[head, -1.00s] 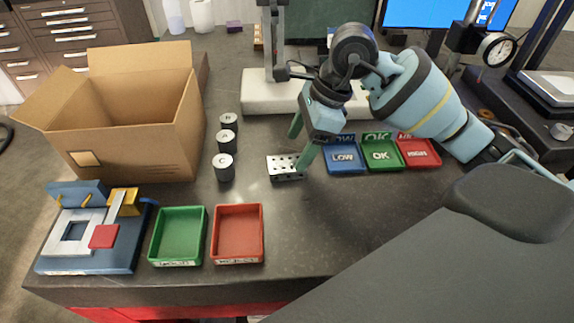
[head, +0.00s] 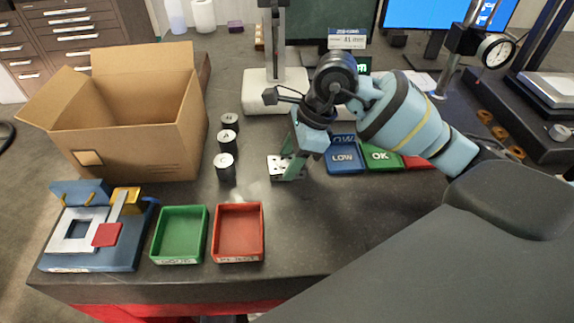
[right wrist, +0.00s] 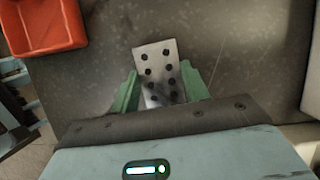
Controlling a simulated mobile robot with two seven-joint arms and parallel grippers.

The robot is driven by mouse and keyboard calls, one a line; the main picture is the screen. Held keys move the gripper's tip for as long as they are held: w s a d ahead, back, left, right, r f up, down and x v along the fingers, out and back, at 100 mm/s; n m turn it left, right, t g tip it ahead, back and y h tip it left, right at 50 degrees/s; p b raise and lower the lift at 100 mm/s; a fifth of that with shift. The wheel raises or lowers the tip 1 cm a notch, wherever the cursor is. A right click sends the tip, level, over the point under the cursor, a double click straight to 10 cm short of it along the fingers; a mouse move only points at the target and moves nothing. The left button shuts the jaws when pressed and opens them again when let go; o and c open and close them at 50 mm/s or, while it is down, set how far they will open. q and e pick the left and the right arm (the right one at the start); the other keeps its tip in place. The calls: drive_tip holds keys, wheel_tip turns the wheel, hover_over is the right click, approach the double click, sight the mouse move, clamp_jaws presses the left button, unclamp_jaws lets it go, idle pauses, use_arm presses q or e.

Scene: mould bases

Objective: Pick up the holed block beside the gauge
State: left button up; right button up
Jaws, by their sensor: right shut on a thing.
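The holed block (head: 274,164) is a small, pale metal plate with dark holes, on the dark bench in front of the white-based gauge stand (head: 262,101). My right gripper (head: 287,170) is shut on it, with a green finger on either side. In the right wrist view the block (right wrist: 157,66) lies between the green fingertips (right wrist: 160,90), its long side running away from the gripper. In the head view the fingers cover part of the block. I cannot tell any gap between block and bench. My left gripper is not in view.
Left of the block stand several dark cylinders (head: 225,167) and an open cardboard box (head: 130,130). A green tray (head: 180,234) and a red tray (head: 238,232) lie at the front. LOW (head: 344,159) and OK (head: 381,158) trays sit close at right.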

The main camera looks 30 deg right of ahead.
sight(281, 165)
drive_tip(key=shift+r, duration=0.1)
drive_tip(key=c, duration=0.3)
drive_tip(key=shift+r, duration=0.1)
